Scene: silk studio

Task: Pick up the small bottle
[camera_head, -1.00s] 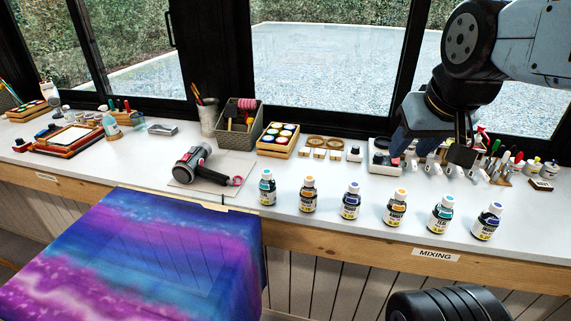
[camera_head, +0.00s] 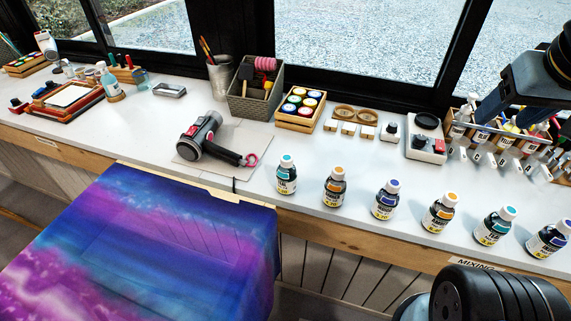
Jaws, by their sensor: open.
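Several small dye bottles stand upright in a row along the front of the white worktop. The leftmost is a teal-capped bottle (camera_head: 286,175). To its right are an orange-capped bottle (camera_head: 334,187), a blue-capped bottle (camera_head: 385,200), a second orange-capped bottle (camera_head: 439,212), a second teal-capped bottle (camera_head: 494,226) and a second blue-capped bottle (camera_head: 548,238). Which one is meant cannot be told. My gripper (camera_head: 536,108) is at the upper right, partly cut off by the frame edge. It is open and apart from the row, in front of the rear rack.
A grey hair dryer (camera_head: 207,137) lies left of the row. Behind stand a grey basket (camera_head: 256,100), a tray of paint pots (camera_head: 300,108), a small scale (camera_head: 425,143) and a crowded rack (camera_head: 490,135).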

